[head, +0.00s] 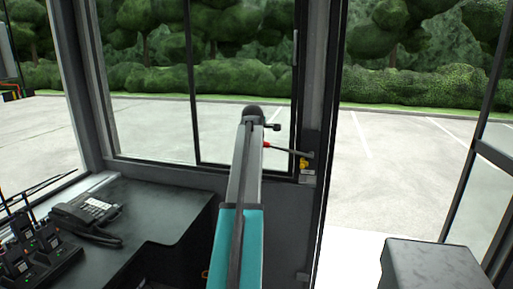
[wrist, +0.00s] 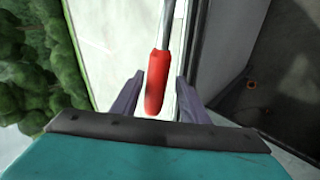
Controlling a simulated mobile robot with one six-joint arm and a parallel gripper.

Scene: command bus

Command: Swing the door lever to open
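The door lever is a thin metal rod with a red grip. In the head view its rod (head: 287,149) runs from the red tip beside my arm to a yellow-marked mount (head: 303,164) on the dark post. In the wrist view the red grip (wrist: 157,85) lies between the two purple fingers of my gripper (wrist: 160,77). The fingers are apart, with a visible gap on each side of the grip. Whether the grip is level with the fingers in depth is hard to tell. My arm hides the fingers in the head view.
A dark console (head: 150,215) with a telephone (head: 88,212) and several handheld radios (head: 25,245) is at left. A dark grey box (head: 432,262) stands at lower right. A framed glass panel (head: 490,190) is at far right. Window frames and the post stand close around the lever.

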